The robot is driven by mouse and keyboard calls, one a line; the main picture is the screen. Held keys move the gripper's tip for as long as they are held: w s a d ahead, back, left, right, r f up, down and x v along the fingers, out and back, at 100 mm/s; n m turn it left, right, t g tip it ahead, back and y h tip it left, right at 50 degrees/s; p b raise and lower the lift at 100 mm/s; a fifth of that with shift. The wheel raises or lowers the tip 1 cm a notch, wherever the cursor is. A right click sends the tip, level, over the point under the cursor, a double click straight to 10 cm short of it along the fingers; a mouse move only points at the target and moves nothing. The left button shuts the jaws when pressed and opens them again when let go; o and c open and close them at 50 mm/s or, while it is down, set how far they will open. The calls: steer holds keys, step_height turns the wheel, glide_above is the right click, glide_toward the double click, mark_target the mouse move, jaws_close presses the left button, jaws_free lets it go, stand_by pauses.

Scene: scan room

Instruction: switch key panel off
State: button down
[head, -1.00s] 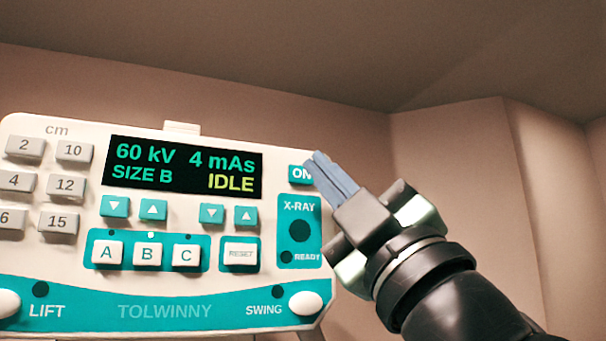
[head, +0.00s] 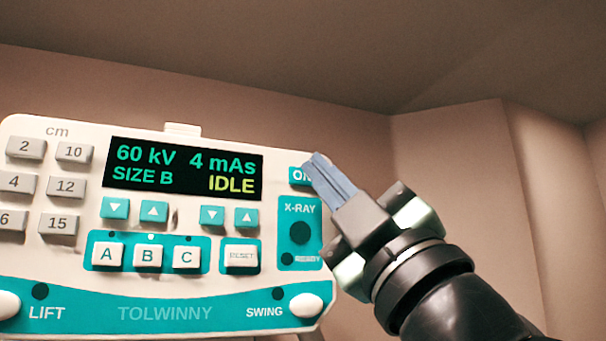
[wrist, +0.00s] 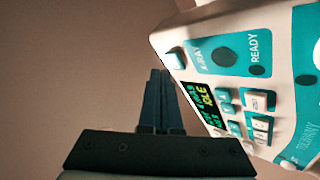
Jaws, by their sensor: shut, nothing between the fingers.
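The key panel (head: 165,312) is a white and teal control box filling the left of the head view. Its lit display (head: 183,168) reads 60 kV, 4 mAs, SIZE B, IDLE. A teal ON button (head: 297,175) sits at its upper right, partly hidden by my fingertips. My gripper (head: 313,160) is shut and empty, its blue fingers overlapping the button's right part in the head view. I cannot tell whether they touch it. In the wrist view the shut fingers (wrist: 158,74) point up beside the panel (wrist: 186,40), with background wall around their tips.
Below the ON button is the X-RAY area with a dark round button (head: 300,233) and a READY light (head: 287,259). Number keys (head: 58,186) and a RESET key (head: 240,255) lie further left. Bare wall and free room are at the right.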

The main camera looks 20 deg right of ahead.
steer(key=shift+w, duration=0.15)
stand_by(0.7)
steer(key=shift+w, duration=0.35)
steer(key=shift+w, duration=0.35)
stand_by(0.7)
steer(key=shift+s+b, duration=0.15)
steer(key=shift+b, duration=0.2)
steer(key=shift+s+b, duration=0.3)
steer(key=shift+s, duration=0.4)
